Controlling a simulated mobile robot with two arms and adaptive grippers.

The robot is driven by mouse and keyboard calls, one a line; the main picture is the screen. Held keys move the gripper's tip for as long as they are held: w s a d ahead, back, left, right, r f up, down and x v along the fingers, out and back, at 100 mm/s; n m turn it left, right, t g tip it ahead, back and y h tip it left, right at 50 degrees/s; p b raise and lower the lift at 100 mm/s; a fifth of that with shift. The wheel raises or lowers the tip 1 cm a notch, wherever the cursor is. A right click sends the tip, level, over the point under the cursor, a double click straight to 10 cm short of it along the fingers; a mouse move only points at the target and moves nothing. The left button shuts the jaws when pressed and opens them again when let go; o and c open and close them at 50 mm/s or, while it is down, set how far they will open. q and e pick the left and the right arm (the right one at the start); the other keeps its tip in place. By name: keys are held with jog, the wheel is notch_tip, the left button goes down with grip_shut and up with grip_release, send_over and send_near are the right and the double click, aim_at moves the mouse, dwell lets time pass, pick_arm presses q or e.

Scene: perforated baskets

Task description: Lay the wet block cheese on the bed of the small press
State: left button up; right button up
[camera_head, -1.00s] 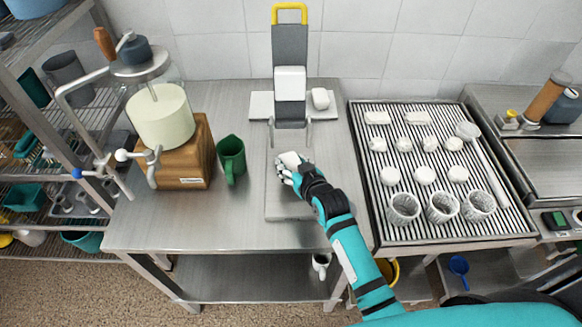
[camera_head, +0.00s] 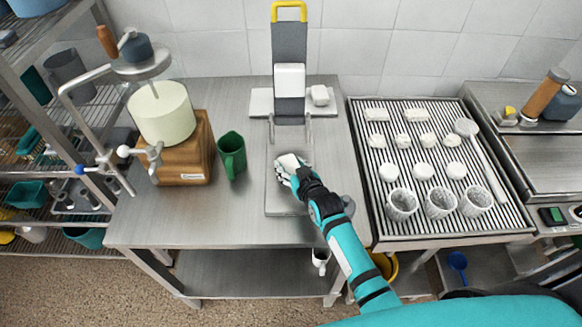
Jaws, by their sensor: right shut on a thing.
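My right gripper (camera_head: 287,170) is shut on a white block cheese (camera_head: 289,161). It holds the cheese over a flat grey plate (camera_head: 288,203) in the middle of the table. I cannot tell whether the cheese touches the plate. The fingers and black wrist hide part of both. Behind the plate stands a grey upright with a yellow handle (camera_head: 289,9) and a white block on its front. Further left is a press with a wooden base (camera_head: 183,165), a round handwheel and a large pale cylinder. I cannot tell for sure which is the small press. My left gripper is not in view.
A green jug (camera_head: 231,153) stands left of the plate. A ribbed draining tray (camera_head: 440,233) at right holds several white pieces and perforated baskets. A white piece (camera_head: 319,95) lies beside the upright. The table's front left (camera_head: 190,222) is clear.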

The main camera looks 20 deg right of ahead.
jog(key=shift+s+f, duration=0.3)
jog(key=shift+f, duration=0.4)
jog(key=o, duration=1.4)
jog(key=shift+s+a+f, duration=0.1)
jog(key=shift+f, duration=0.05)
jog(key=shift+r+p, duration=0.3)
jog(key=shift+r, duration=0.2)
jog(key=v, duration=0.5)
jog(key=r+b+v, duration=0.1)
jog(key=v, duration=0.5)
jog(key=shift+r, duration=0.1)
